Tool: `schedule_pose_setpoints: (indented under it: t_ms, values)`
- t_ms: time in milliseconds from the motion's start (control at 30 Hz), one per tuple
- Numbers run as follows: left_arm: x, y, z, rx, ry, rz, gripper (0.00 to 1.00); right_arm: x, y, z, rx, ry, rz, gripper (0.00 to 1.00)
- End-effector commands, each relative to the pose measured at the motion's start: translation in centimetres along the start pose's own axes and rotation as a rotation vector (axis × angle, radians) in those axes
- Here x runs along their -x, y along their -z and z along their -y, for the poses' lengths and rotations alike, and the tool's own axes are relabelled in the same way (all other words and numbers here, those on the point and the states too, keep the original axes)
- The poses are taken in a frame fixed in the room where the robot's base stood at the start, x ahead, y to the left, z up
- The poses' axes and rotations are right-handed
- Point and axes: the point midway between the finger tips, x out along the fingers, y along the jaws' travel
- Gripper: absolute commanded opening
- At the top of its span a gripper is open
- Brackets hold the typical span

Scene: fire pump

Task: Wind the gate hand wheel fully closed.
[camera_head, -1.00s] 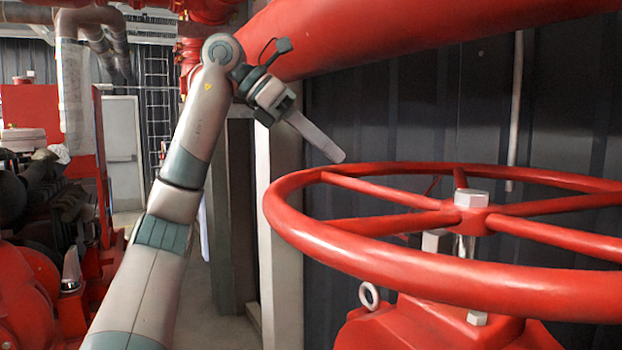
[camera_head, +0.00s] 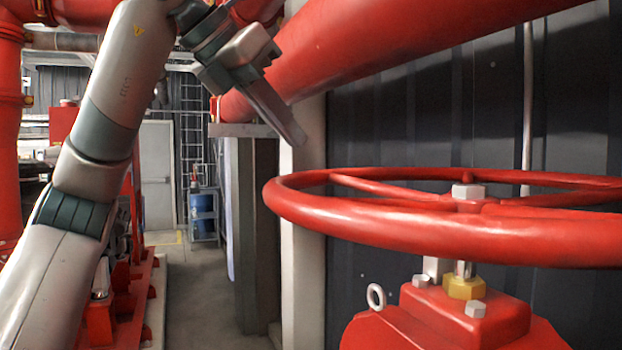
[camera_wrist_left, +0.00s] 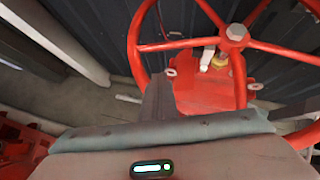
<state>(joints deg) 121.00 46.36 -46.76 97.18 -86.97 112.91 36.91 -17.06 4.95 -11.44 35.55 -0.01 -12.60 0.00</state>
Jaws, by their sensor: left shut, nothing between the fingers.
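The gate hand wheel (camera_head: 400,230) is a large red spoked ring at the right in the head view, lying level on a stem above a red valve body (camera_head: 440,318). A silver hex nut (camera_head: 468,191) tops its hub. My left gripper (camera_head: 298,140) is shut and empty, up and left of the wheel's rim, its fingers pointing down toward it with a gap. The wheel also shows in the left wrist view (camera_wrist_left: 240,95), ahead of my dark fingers (camera_wrist_left: 158,100). My right gripper is in neither view.
A thick red pipe (camera_head: 400,50) crosses above the wheel. A pale post (camera_head: 303,230) and a dark corrugated wall (camera_head: 400,130) stand behind it. Red machinery (camera_head: 125,300) is at the left. Open floor (camera_head: 200,300) runs back toward a door (camera_head: 157,175).

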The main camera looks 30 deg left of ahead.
Motion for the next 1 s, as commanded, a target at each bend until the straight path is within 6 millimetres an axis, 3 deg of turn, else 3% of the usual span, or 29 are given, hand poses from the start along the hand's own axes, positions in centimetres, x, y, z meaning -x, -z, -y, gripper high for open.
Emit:
schedule_pose_setpoints:
  t_ms: [567,767,1000]
  values:
    - [-0.3,-0.1,0.3,0.004,-0.01,0.002,0.0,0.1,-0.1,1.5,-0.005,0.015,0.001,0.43]
    - [-1.8,-0.2,0.3,0.005,-0.01,0.001,0.0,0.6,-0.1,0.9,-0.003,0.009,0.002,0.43]
    - [-5.4,-0.2,0.3,0.004,-0.01,-0.001,0.0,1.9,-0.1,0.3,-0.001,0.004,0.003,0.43]
